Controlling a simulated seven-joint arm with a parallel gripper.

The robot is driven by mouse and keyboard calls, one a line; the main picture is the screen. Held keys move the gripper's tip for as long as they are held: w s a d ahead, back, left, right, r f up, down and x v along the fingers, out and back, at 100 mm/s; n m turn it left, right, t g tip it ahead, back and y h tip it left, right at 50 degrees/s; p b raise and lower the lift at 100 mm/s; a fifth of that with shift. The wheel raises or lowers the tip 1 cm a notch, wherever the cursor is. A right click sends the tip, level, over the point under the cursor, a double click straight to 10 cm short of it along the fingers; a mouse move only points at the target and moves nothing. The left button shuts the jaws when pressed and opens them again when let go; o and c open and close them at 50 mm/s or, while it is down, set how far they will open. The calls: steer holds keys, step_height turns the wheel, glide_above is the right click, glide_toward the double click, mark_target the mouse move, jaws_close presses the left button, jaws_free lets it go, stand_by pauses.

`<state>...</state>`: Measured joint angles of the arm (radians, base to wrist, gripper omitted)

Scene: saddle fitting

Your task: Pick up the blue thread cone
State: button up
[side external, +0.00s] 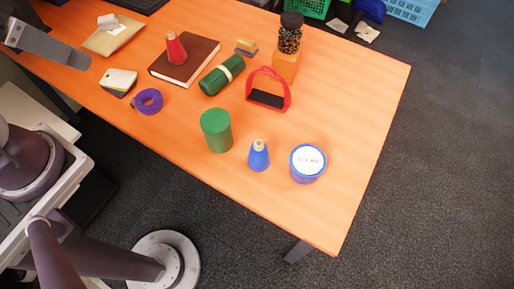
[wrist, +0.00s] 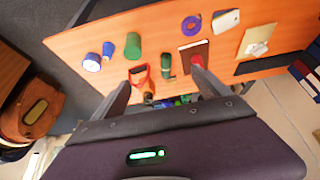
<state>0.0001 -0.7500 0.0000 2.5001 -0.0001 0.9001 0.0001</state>
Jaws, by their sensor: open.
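The blue thread cone (side external: 259,157) stands upright on the orange table, its tan tip up, between a green cylinder and a blue tub with a white lid. It also shows small in the wrist view (wrist: 108,50), at the upper left. My gripper (wrist: 160,76) is open and empty in the wrist view. Its two fingers are wide apart, with the table beyond them. The blue cone lies up and left of the left finger in that picture, well apart from it.
Close to the cone stand the green cylinder (side external: 216,131) and the blue tub (side external: 308,164). A red stirrup (side external: 287,92), a green roll (side external: 221,75), and a red cone (side external: 176,48) on a brown book (side external: 202,53) stand farther back. The table's right front corner is clear.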

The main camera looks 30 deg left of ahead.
stand_by(0.4)
steer(key=c, duration=0.4)
steer(key=shift+c, duration=0.2)
